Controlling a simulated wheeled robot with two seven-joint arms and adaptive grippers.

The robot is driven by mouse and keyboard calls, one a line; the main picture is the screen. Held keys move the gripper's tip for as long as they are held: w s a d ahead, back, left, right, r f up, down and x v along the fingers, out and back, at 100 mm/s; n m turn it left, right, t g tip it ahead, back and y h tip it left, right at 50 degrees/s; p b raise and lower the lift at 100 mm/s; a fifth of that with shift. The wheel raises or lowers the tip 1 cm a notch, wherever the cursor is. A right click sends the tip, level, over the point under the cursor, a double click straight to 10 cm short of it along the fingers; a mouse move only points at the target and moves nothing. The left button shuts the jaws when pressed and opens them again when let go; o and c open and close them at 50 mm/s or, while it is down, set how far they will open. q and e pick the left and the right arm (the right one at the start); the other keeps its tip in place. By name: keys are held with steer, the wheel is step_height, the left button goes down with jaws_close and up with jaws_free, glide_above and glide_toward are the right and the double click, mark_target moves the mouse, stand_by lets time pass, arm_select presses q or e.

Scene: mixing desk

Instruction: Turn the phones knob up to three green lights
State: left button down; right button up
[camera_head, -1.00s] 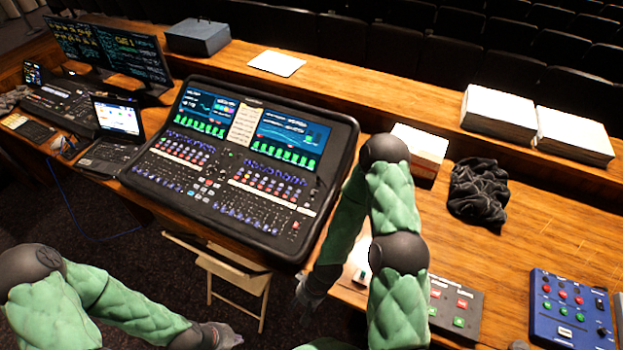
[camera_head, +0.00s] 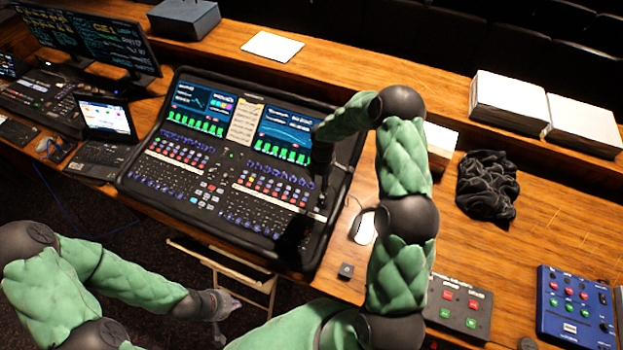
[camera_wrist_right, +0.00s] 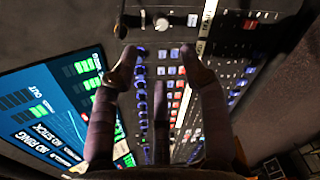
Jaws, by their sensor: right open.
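The mixing desk (camera_head: 225,165) stands on the wooden table with its screens lit and rows of small knobs. My right gripper (camera_head: 316,205) hangs over its right edge, dark and partly lost against the desk. In the right wrist view my right gripper (camera_wrist_right: 160,58) is open, its fingers spread above the panel with nothing between them. A pale round knob (camera_wrist_right: 162,23) lies just beyond the fingertips, apart from them. I cannot read whether it is the phones knob, and no three-light row is clear beside it. My left gripper (camera_head: 222,303) is low in front of the desk, its opening unclear.
A black cloth (camera_head: 487,186), a grey button box (camera_head: 458,306) and a blue button box (camera_head: 575,306) are farther right. A laptop (camera_head: 105,120) stands at the left.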

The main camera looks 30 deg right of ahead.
mark_target(322, 196)
steer(key=shift+s+f+p, duration=0.3)
steer(key=shift+s+f, duration=0.45)
steer(key=shift+f, duration=0.2)
steer(key=f, duration=0.4)
steer(key=w+f+p, duration=0.1)
steer(key=f, duration=0.1)
steer(key=shift+d, duration=0.1)
steer(key=shift+s+f, duration=0.2)
steer(key=shift+f, duration=0.4)
steer(key=shift+w+f, duration=0.2)
steer(key=shift+f, duration=0.25)
arm_select(q)
steer(key=shift+s+r, duration=0.2)
steer(key=shift+r, duration=0.35)
steer(key=shift+s+r, duration=0.2)
steer(key=shift+r, duration=0.3)
arm_select(e)
steer(key=shift+s, duration=0.1)
arm_select(q)
steer(key=shift+s, duration=0.1)
arm_select(e)
jaws_close()
